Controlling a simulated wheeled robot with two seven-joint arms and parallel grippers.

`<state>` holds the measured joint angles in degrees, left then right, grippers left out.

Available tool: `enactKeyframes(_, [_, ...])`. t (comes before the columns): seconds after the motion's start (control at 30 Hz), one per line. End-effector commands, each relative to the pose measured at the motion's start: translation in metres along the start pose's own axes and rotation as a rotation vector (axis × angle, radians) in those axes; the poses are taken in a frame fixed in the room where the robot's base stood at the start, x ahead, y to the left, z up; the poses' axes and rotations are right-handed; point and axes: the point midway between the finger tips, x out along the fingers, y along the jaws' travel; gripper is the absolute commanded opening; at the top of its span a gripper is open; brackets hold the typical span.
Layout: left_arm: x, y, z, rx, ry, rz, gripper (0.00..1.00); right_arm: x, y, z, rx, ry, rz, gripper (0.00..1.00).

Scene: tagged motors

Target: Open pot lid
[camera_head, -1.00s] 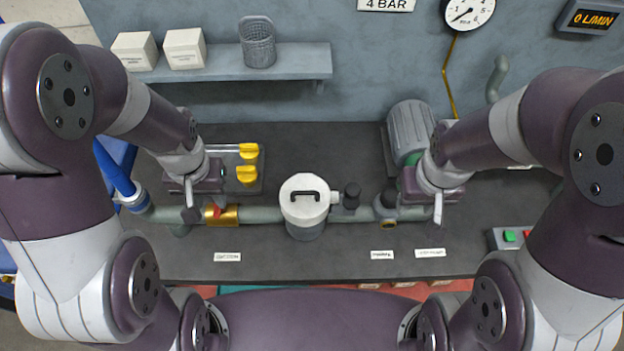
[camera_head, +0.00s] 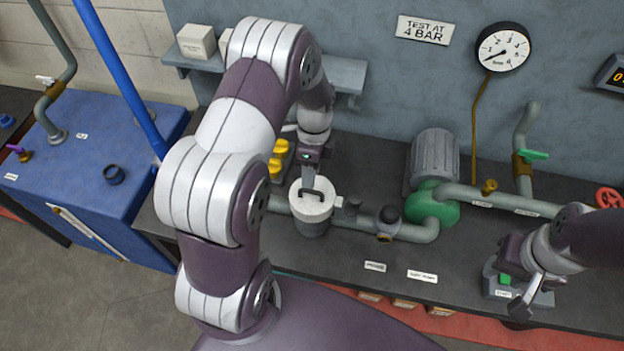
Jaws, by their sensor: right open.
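The pot (camera_head: 312,226) is a grey cylinder in the pipe line. Its white round lid (camera_head: 325,208) with a dark handle sits on top of it, looking closed. My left gripper (camera_head: 309,182) points down right over the lid, with its fingers at the handle. I cannot tell whether the fingers touch or grip the handle, as they overlap it in the view. My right gripper (camera_head: 528,298) is open and empty, over the front right of the bench by the control box.
The control box (camera_head: 503,294) with a green button is close to my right gripper. A motor with a green pump (camera_head: 434,205) stands right of the pot. A blue tank (camera_head: 90,185) stands at the left. The bench front near the labels is clear.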

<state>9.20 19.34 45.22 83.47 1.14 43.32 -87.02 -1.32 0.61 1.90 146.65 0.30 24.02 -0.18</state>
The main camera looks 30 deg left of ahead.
Motion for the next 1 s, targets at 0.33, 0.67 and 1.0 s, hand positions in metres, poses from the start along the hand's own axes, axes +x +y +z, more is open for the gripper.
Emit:
enactKeyframes(0.33, [0.040, 0.000, 0.000, -0.001, 0.000, -0.002, 0.38, -0.014, 0.000, -0.001, 0.000, -0.001, 0.000, 0.43])
enactKeyframes(0.67, [0.041, -0.001, 0.000, -0.001, 0.000, -0.003, 0.09, -0.014, 0.000, -0.001, 0.000, -0.001, 0.000, 0.43])
enactKeyframes(1.0, [0.040, -0.001, 0.001, -0.002, -0.001, -0.003, 0.00, -0.014, 0.000, -0.001, 0.000, -0.001, 0.000, 0.43])
